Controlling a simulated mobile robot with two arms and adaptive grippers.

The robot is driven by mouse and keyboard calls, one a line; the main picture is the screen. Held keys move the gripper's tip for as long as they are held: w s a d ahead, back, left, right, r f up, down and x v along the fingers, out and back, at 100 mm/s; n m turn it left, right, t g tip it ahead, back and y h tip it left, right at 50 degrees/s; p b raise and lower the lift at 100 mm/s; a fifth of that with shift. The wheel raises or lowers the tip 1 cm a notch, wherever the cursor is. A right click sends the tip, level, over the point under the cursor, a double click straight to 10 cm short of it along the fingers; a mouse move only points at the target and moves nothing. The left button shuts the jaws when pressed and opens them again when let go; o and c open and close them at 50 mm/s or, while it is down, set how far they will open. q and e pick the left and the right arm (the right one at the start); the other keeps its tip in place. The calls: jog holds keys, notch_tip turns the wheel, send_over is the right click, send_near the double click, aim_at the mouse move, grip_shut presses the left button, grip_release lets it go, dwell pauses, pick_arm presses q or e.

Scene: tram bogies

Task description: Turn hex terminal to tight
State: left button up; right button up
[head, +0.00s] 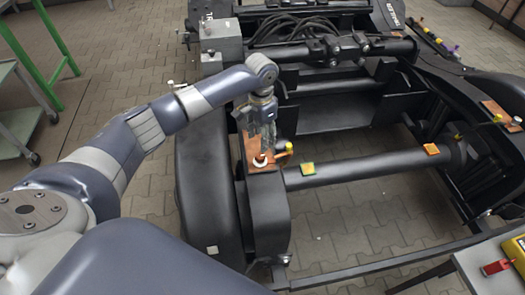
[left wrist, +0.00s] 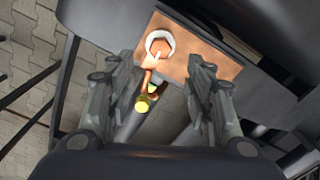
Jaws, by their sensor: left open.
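The hex terminal (head: 261,161) is a small orange-red piece with a white ring, on a copper-coloured plate (head: 271,168) on the near end of the black bogie frame. In the left wrist view the terminal (left wrist: 160,44) shows from above, with a pale line across it, on the copper plate (left wrist: 212,62). My left gripper (head: 262,146) points down over the plate. In the left wrist view its two fingers (left wrist: 165,75) stand wide apart with nothing between the tips; the terminal lies just ahead of them. I cannot tell the exact gap. My right gripper is out of view.
An orange and yellow-tipped part (head: 284,151) sticks out beside the plate, close to the fingers. A black cross tube (head: 365,167) carries small coloured tags. A similar copper plate (head: 495,110) is at right. A green-framed cart (head: 20,125) stands left. Paved floor lies between.

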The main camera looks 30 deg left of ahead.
aim_at(261, 155)
pick_arm(q)
notch_tip(261, 155, down, 8)
jog(key=shift+r, duration=0.2)
jog(key=shift+f, duration=0.6)
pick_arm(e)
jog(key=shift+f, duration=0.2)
pick_arm(q)
jog(key=c, duration=1.1)
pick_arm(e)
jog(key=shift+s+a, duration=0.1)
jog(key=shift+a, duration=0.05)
